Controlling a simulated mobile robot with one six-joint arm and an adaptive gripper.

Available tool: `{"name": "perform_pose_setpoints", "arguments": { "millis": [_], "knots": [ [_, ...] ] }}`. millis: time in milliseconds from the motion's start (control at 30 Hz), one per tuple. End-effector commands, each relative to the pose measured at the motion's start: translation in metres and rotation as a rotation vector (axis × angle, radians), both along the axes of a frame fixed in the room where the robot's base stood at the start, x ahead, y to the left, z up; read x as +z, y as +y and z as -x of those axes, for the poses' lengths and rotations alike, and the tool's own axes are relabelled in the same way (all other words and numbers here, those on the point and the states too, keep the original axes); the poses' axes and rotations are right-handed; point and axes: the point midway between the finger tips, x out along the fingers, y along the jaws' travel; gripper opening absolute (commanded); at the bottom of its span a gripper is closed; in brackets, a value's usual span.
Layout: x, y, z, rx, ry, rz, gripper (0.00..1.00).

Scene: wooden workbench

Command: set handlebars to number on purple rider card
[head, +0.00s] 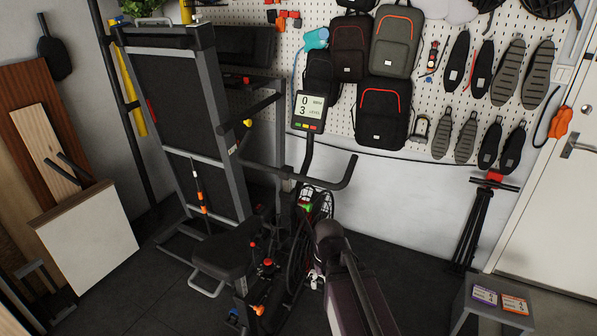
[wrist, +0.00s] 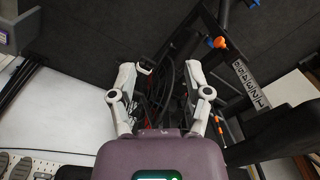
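The exercise bike's black handlebars (head: 345,176) curve out below its console (head: 309,111), which shows 0 and 3. A strip of printed numbers (wrist: 246,82) runs along a black post at the right of the wrist view, with an orange knob (wrist: 220,42) near its upper end. The purple card (head: 485,295) lies on a grey stool at lower right in the head view; its number is too small to read. My gripper (wrist: 167,69) is open and empty, its white fingers apart over dark bike parts. In the head view my arm hides part of the bike.
An orange card (head: 515,304) lies beside the purple one on the stool (head: 471,308). A folded treadmill (head: 197,103) stands close behind the bike. A black folded stand (head: 474,225) leans by the wall.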

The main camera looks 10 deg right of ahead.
Motion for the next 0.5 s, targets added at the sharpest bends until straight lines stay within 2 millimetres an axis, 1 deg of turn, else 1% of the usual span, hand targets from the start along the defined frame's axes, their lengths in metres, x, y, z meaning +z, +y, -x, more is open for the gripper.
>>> {"name": "perform_pose_setpoints", "arguments": {
  "millis": [33,167,267,500],
  "knots": [
    [0.009,-0.001,-0.011,0.018,-0.007,-0.005,0.74],
    [0.027,-0.004,-0.042,0.094,-0.036,-0.021,0.74],
    [0.045,-0.006,-0.072,0.171,-0.067,-0.036,0.74],
    [0.091,-0.013,-0.152,0.382,-0.162,-0.061,0.74]
  ]
}}
